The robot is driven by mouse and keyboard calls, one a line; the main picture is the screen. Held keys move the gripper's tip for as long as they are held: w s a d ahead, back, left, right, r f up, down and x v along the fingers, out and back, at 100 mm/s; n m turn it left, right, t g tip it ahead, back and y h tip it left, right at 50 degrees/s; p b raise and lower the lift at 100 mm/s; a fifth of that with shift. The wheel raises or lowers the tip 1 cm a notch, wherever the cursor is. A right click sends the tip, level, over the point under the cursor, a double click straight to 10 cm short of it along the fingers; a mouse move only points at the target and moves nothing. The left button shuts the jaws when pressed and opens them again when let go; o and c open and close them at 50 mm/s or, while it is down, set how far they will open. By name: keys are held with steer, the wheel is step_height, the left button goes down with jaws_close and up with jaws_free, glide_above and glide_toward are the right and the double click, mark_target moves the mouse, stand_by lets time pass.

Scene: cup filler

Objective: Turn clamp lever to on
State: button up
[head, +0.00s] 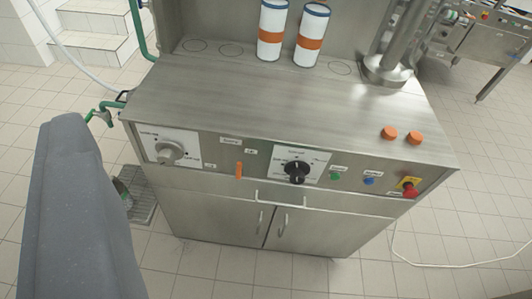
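On the front panel of the steel cup filler, a small orange lever (239,170) stands roughly upright between two rotary switches. Small white labels sit around it, one above (231,140), one to the upper right (250,152) and one to the lower left (209,165). Their print is too small to read surely, so I cannot confirm the clamp lever by its label; the orange lever is the only lever-shaped control on the panel. My gripper's fingers do not show. A large grey part, seemingly of my arm, fills the lower left foreground, left of the machine and apart from the lever.
A grey knob (170,153) is left of the lever; a black knob (296,171) is right. Further right are green (334,177) and blue (369,181) buttons and a red emergency button (410,190). Two cup stacks (271,29) stand behind. Tiled floor lies open in front.

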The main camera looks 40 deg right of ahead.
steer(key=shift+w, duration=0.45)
